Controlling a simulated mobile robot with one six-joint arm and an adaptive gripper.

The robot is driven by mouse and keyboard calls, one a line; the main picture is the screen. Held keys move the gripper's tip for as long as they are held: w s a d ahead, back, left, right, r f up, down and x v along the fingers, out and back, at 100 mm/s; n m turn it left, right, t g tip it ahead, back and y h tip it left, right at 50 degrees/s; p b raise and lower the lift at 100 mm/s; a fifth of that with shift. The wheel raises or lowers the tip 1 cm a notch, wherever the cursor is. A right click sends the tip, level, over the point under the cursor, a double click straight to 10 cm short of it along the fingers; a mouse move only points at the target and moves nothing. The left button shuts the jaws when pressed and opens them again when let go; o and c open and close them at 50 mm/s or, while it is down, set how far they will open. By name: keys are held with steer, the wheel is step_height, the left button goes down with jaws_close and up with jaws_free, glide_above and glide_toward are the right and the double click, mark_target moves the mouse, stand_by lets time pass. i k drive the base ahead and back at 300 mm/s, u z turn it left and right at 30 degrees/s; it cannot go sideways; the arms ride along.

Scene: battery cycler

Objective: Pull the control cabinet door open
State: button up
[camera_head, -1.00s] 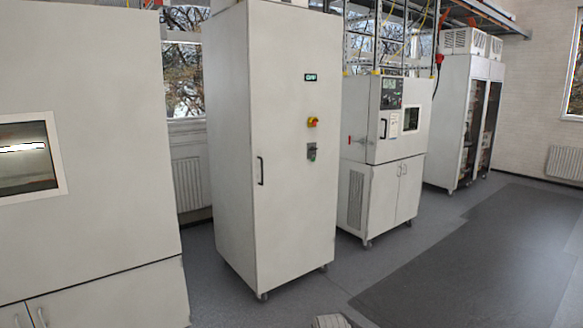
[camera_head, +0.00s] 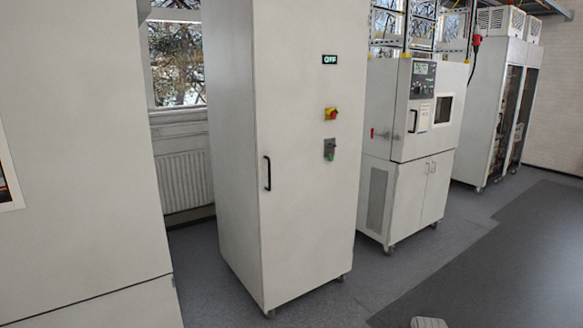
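The control cabinet (camera_head: 232,150) is a tall white unit on casters near the middle of the head view. Its door (camera_head: 305,215) faces right of me and looks shut. A black vertical bar handle (camera_head: 267,173) sits near the door's left edge. An "OFF" display (camera_head: 330,60), a red and yellow switch (camera_head: 331,114) and a grey lock or switch with a green part (camera_head: 329,149) are on the door's upper right. My gripper is not in view.
A large white cabinet (camera_head: 85,150) with a window stands close on the left. A smaller test chamber (camera_head: 405,150) on casters stands to the right, with glass-doored cabinets (camera_head: 505,110) beyond. Grey floor (camera_head: 400,285) is free in front. A small light grey object (camera_head: 428,322) shows at the bottom edge.

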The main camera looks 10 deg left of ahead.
mark_target(307, 202)
steer(key=u, duration=0.05)
steer(key=i, duration=1)
steer(key=u, duration=0.75)
steer(key=i, duration=1.05)
steer(key=u, duration=0.6)
steer(key=k, duration=0.95)
steer(key=u, duration=0.15)
steer(key=i, duration=0.25)
